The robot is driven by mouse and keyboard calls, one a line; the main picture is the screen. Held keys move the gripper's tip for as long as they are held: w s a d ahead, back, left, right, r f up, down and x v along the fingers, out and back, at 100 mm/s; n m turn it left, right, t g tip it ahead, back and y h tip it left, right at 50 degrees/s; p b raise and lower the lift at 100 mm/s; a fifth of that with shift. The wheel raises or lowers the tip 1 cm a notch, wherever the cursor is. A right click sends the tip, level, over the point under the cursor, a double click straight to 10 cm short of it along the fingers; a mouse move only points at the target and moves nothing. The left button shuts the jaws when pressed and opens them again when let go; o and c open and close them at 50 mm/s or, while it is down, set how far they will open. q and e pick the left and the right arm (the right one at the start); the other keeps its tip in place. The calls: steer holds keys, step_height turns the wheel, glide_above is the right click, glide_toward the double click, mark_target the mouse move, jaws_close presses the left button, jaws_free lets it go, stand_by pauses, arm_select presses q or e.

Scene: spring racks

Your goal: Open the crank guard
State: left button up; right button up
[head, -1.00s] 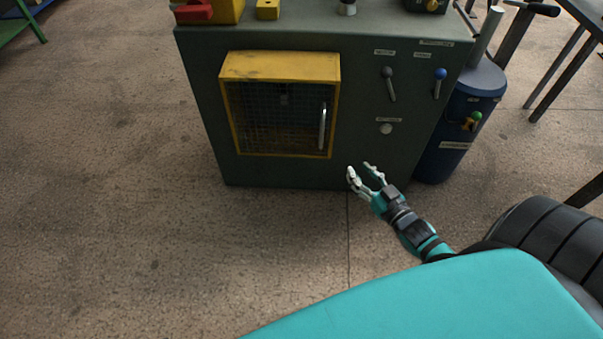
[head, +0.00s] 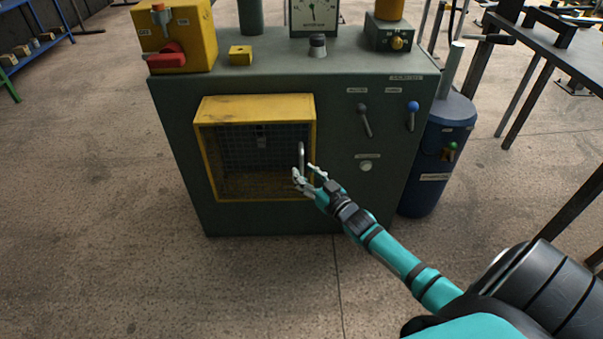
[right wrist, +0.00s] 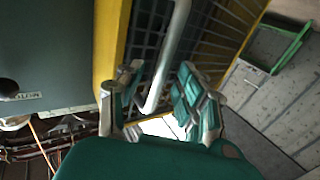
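The crank guard (head: 258,99) is a yellow-framed box with a mesh front on the front of a dark green machine. It is closed. Its upright metal handle (head: 301,158) is at the right side of the mesh. My right gripper (head: 305,172) is open at the handle's lower end. In the right wrist view the handle (right wrist: 166,60) runs down between the two spread fingers of the right gripper (right wrist: 160,100), and the yellow frame (right wrist: 112,45) is close behind. Whether a finger touches the handle I cannot tell. My left gripper is not in view.
The machine front (head: 340,190) also carries a black-knobbed lever (head: 364,120), a blue-knobbed lever (head: 412,115) and a round button (head: 366,166) right of the guard. A blue cylinder (head: 437,150) stands at the machine's right. Open floor (head: 130,260) lies in front and left.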

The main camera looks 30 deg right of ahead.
steer(key=shift+w, duration=1.15)
jaws_close()
